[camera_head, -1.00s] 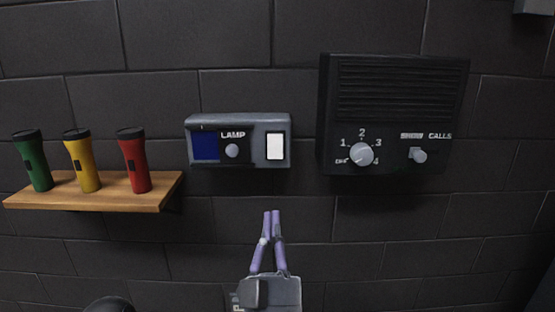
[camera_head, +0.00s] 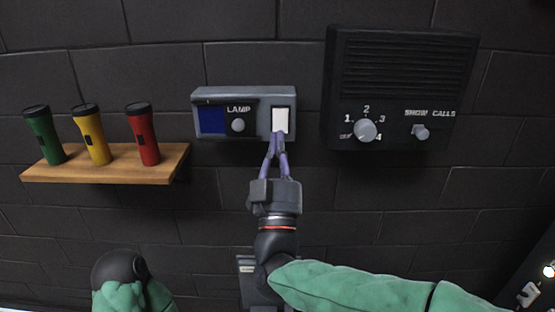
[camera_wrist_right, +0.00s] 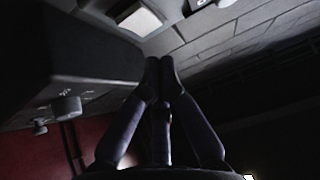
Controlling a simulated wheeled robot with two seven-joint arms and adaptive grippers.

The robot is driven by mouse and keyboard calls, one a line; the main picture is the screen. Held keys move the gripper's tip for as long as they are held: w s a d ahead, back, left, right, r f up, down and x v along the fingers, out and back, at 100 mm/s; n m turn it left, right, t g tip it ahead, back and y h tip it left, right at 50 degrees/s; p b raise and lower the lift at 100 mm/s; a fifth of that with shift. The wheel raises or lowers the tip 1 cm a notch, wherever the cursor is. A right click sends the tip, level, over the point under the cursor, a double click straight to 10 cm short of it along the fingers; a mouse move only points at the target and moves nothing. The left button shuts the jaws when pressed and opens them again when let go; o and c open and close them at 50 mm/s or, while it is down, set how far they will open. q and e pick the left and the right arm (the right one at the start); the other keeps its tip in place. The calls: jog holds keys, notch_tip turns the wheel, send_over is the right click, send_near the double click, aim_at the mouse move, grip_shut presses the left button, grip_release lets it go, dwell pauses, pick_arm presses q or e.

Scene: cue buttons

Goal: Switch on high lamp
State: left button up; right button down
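The lamp box (camera_head: 262,92) is a grey unit on the dark brick wall, with a blue panel, the word LAMP, a round knob (camera_head: 238,125) and a white rectangular rocker (camera_head: 281,120). My right gripper (camera_head: 278,134) is shut, its purple fingers pointing up at the lower edge of the white rocker. Whether the tips touch it cannot be told. In the right wrist view the closed fingertips (camera_wrist_right: 159,62) lie below the pale rocker (camera_wrist_right: 138,20). Of my left arm only a dark and green part shows at the bottom left; its gripper is not seen.
A black speaker panel (camera_head: 400,75) with a numbered dial (camera_head: 365,130) and a SHOW CALLS knob (camera_head: 421,132) hangs to the right. A wooden shelf (camera_head: 105,172) at the left holds green, yellow and red flashlights. The wall below the box is bare.

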aim_at(278, 120)
jog(key=shift+w+f+p, duration=0.2)
jog(key=shift+w+p, duration=0.05)
jog(key=shift+w, duration=0.6)
jog(key=shift+w+f+p, duration=0.2)
jog(key=shift+w, duration=0.65)
